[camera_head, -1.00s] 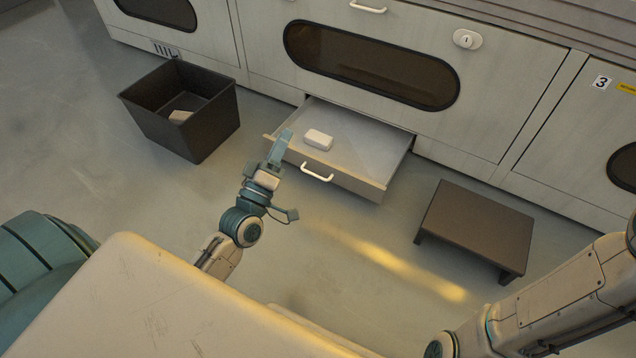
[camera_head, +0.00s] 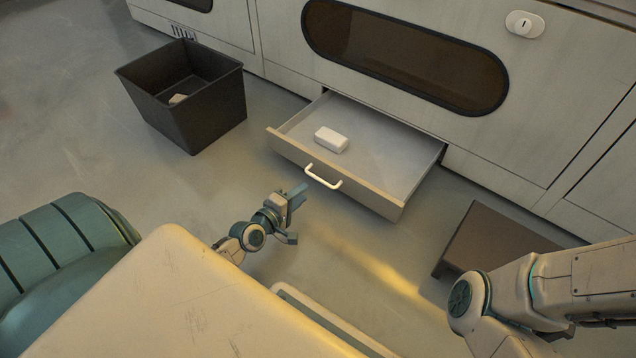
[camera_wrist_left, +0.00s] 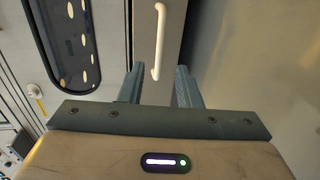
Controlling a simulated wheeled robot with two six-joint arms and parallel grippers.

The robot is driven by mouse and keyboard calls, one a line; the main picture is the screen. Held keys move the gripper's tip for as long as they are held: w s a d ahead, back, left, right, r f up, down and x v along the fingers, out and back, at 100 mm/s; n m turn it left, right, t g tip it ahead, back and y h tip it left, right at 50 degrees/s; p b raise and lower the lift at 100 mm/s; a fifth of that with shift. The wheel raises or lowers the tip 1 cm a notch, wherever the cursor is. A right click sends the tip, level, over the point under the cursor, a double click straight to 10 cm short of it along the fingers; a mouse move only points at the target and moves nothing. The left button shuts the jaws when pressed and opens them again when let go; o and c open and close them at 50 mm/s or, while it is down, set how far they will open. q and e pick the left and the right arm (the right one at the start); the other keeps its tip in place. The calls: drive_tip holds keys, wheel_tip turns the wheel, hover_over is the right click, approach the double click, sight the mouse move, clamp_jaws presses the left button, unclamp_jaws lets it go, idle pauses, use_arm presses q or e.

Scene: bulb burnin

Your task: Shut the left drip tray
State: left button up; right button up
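The left drip tray (camera_head: 385,160) is a grey drawer pulled out from the base of the cabinet. Its front panel (camera_head: 365,192) carries a white bar handle (camera_head: 323,177). A white block (camera_head: 330,140) lies inside it. My left gripper (camera_head: 297,192) is in front of the panel, a little short of the handle and apart from it. In the left wrist view, its two teal fingers (camera_wrist_left: 159,88) are spread with nothing between them, and the handle (camera_wrist_left: 158,42) stands ahead of the gap. My right arm (camera_head: 540,290) comes in from the right; its gripper is out of view.
A black open bin (camera_head: 190,110) with a small pale item inside stands left of the tray. A low dark stool (camera_head: 480,240) stands to the right, partly behind my right arm. The cabinet (camera_head: 540,110) fills the back. Floor in front of the tray is clear.

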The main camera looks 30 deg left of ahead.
use_arm(q)
drive_tip(key=b+x, duration=0.1)
drive_tip(key=x, duration=0.6)
drive_tip(key=shift+w+f+b, duration=0.1)
drive_tip(key=shift+w+b, duration=0.2)
drive_tip(key=shift+b, duration=0.05)
drive_tip(key=shift+c, duration=0.2)
clamp_jaws()
